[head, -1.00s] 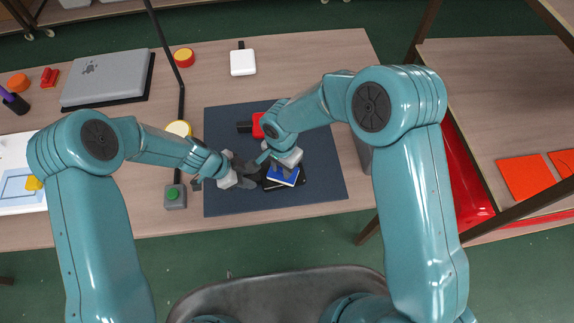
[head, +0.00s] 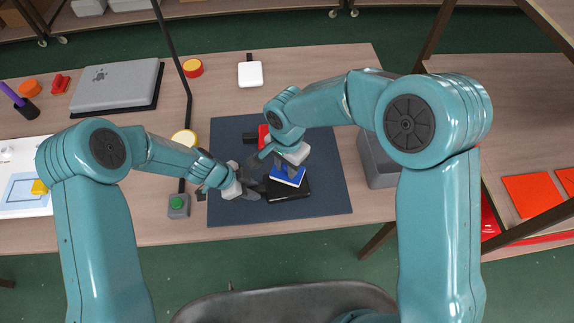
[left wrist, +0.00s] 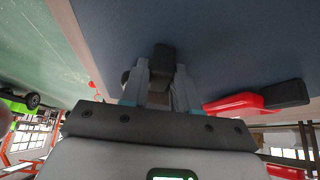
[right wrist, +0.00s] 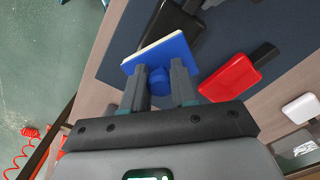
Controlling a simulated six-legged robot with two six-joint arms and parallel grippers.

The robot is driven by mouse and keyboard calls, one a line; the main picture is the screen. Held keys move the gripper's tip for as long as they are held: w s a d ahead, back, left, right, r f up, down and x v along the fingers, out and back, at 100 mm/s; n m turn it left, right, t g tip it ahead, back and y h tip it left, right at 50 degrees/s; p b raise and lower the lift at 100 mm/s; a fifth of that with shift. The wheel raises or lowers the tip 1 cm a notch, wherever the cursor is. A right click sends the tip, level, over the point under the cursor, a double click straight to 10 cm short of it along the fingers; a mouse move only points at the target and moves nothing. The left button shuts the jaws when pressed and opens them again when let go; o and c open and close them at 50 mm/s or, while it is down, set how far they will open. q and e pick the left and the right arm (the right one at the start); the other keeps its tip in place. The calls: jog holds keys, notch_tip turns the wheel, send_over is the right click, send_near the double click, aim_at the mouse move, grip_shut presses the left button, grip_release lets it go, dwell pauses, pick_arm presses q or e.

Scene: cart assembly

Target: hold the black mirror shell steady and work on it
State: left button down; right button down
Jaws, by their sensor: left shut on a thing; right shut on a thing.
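The black mirror shell (head: 291,191) lies on the dark blue mat (head: 325,200), and its dark form also shows in the right wrist view (right wrist: 182,27). My left gripper (head: 262,187) is shut on its left end. In the left wrist view a dark part of the shell (left wrist: 161,62) sits between my left fingertips. My right gripper (right wrist: 165,82) is shut on the knob of a blue block with a pale underside (right wrist: 160,55). The blue block (head: 288,176) is over the shell's far side in the head view; whether it touches cannot be told.
A red tool with a black handle (right wrist: 232,77) lies on the mat just behind the shell. A grey bin (head: 378,165) stands right of the mat. The mat's right front is clear.

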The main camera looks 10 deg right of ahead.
pick_arm(q)
jog(key=c, duration=0.8)
grip_release()
jog(key=v, duration=1.2)
jog(key=shift+s, duration=0.15)
